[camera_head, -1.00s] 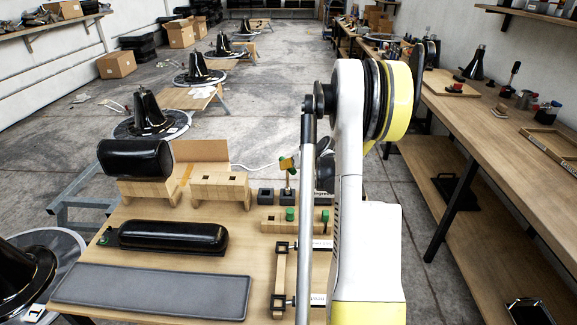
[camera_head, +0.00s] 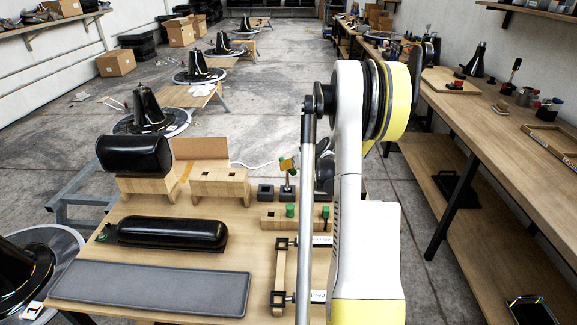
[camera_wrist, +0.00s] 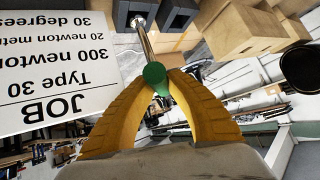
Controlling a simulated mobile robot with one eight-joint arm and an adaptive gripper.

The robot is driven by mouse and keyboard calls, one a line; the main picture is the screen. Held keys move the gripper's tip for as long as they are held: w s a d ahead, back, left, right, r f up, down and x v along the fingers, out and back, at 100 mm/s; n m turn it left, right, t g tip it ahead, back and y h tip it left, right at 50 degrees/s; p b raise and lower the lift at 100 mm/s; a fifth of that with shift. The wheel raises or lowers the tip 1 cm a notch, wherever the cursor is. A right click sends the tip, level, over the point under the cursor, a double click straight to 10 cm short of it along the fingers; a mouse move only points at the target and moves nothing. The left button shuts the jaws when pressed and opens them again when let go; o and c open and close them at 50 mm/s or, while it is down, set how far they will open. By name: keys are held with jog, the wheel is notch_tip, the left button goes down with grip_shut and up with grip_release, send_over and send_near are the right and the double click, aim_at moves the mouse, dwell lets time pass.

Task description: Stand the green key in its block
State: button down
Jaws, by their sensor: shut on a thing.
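The green key (camera_wrist: 154,76) has a round green head and a metal shaft (camera_wrist: 146,40). In the wrist view my gripper (camera_wrist: 160,80) has its yellow fingers shut on the head. The shaft runs away from the fingers to a dark block (camera_wrist: 133,9); I cannot tell how deep its end sits. In the head view the green head (camera_head: 284,161) shows beside a yellow fingertip, with the shaft below it over a dark block (camera_head: 288,195). The rest of my gripper is hidden behind my arm.
Another dark block (camera_head: 265,193) stands just left. A wooden rack (camera_head: 272,221) with green-topped pieces is in front. Wooden blocks (camera_head: 220,182), a black padded part (camera_head: 172,233) and a grey mat (camera_head: 150,288) fill the left.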

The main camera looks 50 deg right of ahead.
jog(key=shift+f, duration=0.7)
jog(key=c, duration=1.3)
grip_release()
jog(key=shift+c, duration=0.2)
jog(key=v, duration=1.2)
jog(key=shift+w+r, duration=0.1)
jog(key=shift+r, duration=0.05)
